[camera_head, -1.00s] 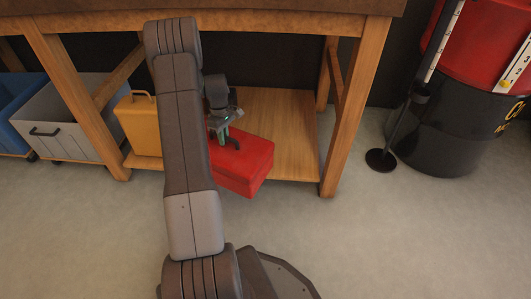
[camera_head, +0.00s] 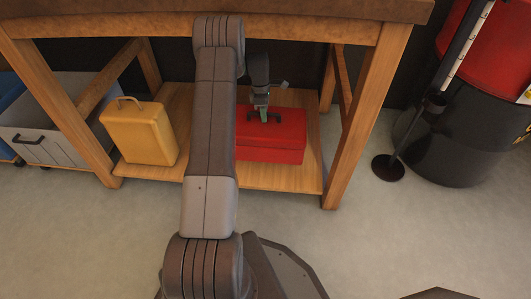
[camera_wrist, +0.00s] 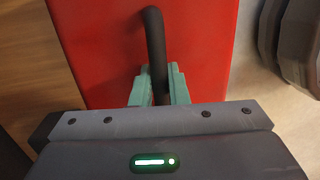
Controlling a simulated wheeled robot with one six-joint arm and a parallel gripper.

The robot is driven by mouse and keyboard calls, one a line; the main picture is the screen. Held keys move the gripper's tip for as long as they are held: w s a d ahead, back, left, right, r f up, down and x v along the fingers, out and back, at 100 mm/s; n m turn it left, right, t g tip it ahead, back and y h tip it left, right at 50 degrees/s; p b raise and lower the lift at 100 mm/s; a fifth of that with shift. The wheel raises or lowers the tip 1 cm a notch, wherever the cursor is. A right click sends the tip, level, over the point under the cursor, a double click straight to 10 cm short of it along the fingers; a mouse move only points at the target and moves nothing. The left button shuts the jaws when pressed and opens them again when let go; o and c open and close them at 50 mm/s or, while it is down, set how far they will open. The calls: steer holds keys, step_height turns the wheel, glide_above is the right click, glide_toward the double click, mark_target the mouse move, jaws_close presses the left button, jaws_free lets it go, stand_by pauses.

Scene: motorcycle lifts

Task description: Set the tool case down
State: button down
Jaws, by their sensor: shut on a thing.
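The red tool case (camera_head: 272,141) is at the workbench's lower wooden shelf (camera_head: 290,182), inside the bench legs. Its left part is hidden behind my arm. I cannot tell whether its underside touches the shelf. My gripper (camera_head: 264,112) is above the case at its black handle. In the wrist view, the green fingers of my gripper (camera_wrist: 160,92) are shut on the dark handle (camera_wrist: 155,45), with the red lid (camera_wrist: 100,45) filling the middle.
A yellow case (camera_head: 138,135) stands on the shelf to the left. Bench legs (camera_head: 368,110) flank the shelf. A grey bin (camera_head: 40,135) is at the far left. A black post base (camera_head: 388,168) and a dark drum (camera_head: 455,145) stand right. Bare shelf shows right of the red case.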

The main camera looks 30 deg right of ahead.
steer(key=shift+w+d, duration=0.25)
steer(key=shift+w+d+f, duration=0.1)
steer(key=shift+f, duration=0.05)
step_height(320, 180, down, 10)
steer(key=b, duration=0.4)
steer(key=shift+r, duration=0.25)
steer(key=c, duration=1.8)
jaws_free()
steer(key=shift+f, duration=0.2)
steer(key=shift+c, duration=0.2)
steer(key=o, duration=0.4)
steer(key=shift+o, duration=0.2)
steer(key=shift+r, duration=0.15)
